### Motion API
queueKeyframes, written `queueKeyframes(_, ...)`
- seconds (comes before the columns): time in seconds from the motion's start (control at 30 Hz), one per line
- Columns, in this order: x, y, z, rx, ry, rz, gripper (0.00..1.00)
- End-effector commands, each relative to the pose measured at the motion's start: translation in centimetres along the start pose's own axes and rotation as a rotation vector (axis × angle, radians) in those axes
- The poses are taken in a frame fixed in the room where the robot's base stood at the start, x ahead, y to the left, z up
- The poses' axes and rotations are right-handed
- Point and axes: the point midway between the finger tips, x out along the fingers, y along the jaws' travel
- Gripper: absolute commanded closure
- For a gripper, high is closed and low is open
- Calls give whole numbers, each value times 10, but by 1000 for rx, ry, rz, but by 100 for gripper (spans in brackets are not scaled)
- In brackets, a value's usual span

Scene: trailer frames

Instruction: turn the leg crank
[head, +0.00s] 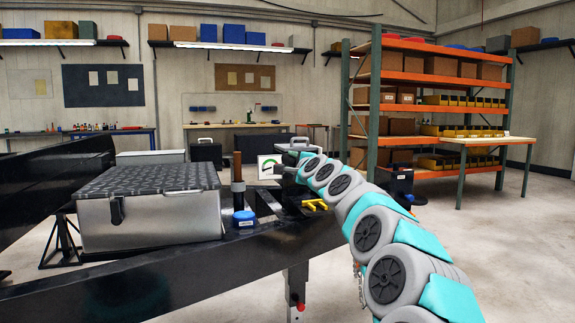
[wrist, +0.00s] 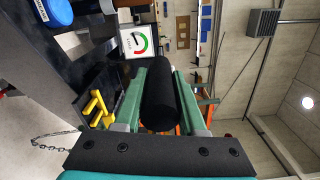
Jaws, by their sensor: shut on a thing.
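The crank shows as a thick black cylindrical handle (wrist: 160,104) in the wrist view. My gripper (wrist: 170,68) has its two green fingers on either side of this handle and is shut on it. In the head view my gripper (head: 284,166) is at the end of the arm, above the black trailer frame (head: 275,240), and my own arm hides most of the crank. The trailer leg (head: 298,290) hangs below the frame, with a red part near its lower end.
A silver box with a dark lid (head: 150,220) sits on the frame at left. A brown post (head: 238,172), a blue-capped item (head: 244,218), a gauge panel (head: 268,167) and a yellow part (head: 315,205) stand close to my gripper.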

Motion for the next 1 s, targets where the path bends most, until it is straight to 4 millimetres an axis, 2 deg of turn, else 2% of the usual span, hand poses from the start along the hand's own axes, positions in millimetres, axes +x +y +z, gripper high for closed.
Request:
queueKeyframes(0.3, -1, -2, -4, -2, 5, -4, 100)
queueKeyframes(0.33, -1, -2, -4, -3, 5, -4, 58)
queueKeyframes(0.57, 0, -1, -2, -2, 3, -2, 32)
queueKeyframes(1.0, -7, -1, -2, -1, 3, -2, 31)
